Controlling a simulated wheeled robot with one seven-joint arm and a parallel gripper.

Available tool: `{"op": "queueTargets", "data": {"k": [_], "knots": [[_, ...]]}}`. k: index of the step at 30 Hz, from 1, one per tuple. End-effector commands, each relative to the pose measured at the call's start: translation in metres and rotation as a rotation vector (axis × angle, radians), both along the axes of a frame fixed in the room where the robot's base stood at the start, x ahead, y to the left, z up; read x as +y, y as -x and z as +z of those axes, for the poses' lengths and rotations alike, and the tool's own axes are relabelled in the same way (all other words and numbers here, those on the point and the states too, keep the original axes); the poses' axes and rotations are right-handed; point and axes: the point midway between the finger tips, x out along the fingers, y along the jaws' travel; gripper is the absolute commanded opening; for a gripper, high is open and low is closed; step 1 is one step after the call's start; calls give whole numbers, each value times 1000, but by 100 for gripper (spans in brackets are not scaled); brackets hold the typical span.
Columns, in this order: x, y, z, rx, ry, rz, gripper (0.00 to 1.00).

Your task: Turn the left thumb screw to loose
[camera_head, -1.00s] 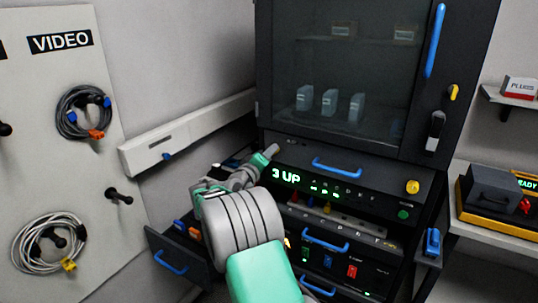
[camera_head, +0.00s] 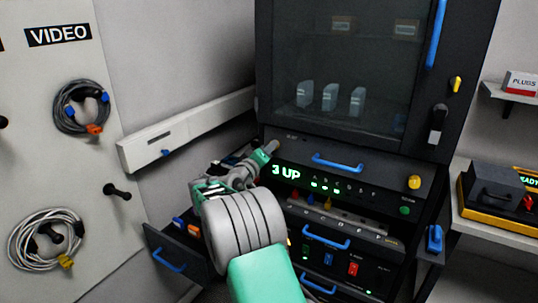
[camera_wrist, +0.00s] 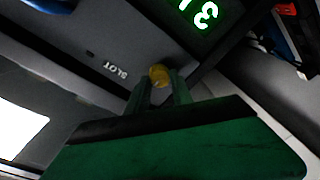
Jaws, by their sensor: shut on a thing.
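The left thumb screw (camera_wrist: 158,75) is a small yellow knob on the dark panel, seen in the wrist view near the "SLOT" lettering and the green display. My gripper (camera_wrist: 160,92) has its two green fingers closed on the knob. In the head view my gripper (camera_head: 268,149) reaches the left end of the panel with the green "3 UP" display (camera_head: 286,172). The left screw is hidden there behind the fingers. A yellow right thumb screw (camera_head: 414,182) shows at the panel's right end. How far the left screw is turned cannot be told.
A blue handle (camera_head: 337,163) is on the panel's upper part. An open drawer (camera_head: 172,262) juts out at lower left, below my arm. A glass-fronted cabinet (camera_head: 335,60) stands above. Cables (camera_head: 82,108) hang on the left board.

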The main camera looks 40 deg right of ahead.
Motion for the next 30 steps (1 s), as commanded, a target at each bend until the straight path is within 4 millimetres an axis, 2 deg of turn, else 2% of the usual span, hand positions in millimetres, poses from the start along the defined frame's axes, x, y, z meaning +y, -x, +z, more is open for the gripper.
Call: {"op": "queueTargets", "data": {"k": [1, 9, 30], "knots": [[0, 0, -8, -27, -7, 1, 0], [0, 0, -12, -233, -80, 0, 0], [0, 0, -10, -858, -305, 0, 0]]}}
